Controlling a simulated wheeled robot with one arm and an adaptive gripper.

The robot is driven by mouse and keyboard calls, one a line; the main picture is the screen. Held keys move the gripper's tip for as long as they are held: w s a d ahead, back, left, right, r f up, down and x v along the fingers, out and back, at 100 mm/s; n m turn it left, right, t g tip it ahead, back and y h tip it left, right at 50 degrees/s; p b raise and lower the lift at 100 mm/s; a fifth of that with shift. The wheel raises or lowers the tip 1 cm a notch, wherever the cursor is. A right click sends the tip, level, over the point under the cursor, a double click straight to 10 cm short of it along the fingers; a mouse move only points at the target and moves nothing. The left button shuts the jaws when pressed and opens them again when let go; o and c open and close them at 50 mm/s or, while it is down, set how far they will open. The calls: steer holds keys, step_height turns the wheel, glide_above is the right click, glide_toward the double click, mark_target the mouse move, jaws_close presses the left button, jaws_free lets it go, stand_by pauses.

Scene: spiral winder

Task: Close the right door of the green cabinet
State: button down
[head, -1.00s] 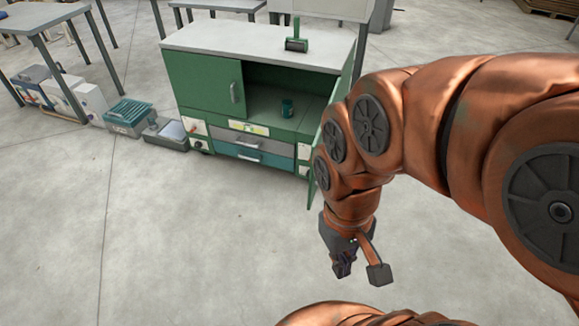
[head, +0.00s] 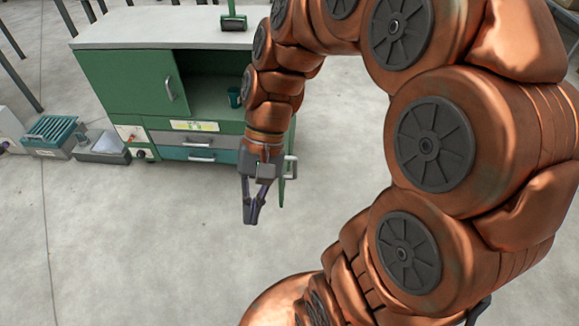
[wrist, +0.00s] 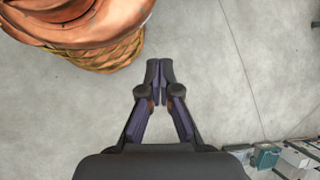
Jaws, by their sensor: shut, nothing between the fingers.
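The green cabinet (head: 120,85) stands at the upper left of the head view, its left door closed. The right door (head: 282,190) is swung open toward me. Only a green sliver of it and what looks like its pale handle (head: 291,168) show beside my wrist; my arm hides the rest. My gripper (head: 250,218) points down in front of the cabinet, just left of the door's visible edge. I cannot tell whether it touches the door. In the wrist view the gripper (wrist: 163,72) is shut and empty over bare floor.
A green cup (head: 234,97) stands inside the cabinet's open right half. A teal-topped crate (head: 50,132) and a grey tray (head: 104,147) lie on the floor at left. The floor in front is clear.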

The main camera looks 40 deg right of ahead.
steer(key=w+d+f+m+t+y+b, duration=0.1)
steer(key=w+d+f+m+y+b, duration=0.3)
steer(key=w, duration=0.4)
steer(key=m+t+y+b, duration=0.5)
steer(key=m+t+b, duration=0.9)
steer(key=m, duration=0.2)
glide_toward(291, 159)
steer(key=s+d+r, duration=0.2)
steer(key=s, duration=0.2)
steer(key=x, duration=0.4)
steer(key=b+x, duration=0.1)
steer(key=x, duration=0.3)
steer(key=b+x, duration=0.1)
steer(key=x, duration=0.3)
steer(key=shift+w+a+f, duration=0.2)
steer(key=shift+w+a+b, duration=0.4)
steer(key=shift+w+a, duration=0.1)
steer(key=shift+r, duration=0.1)
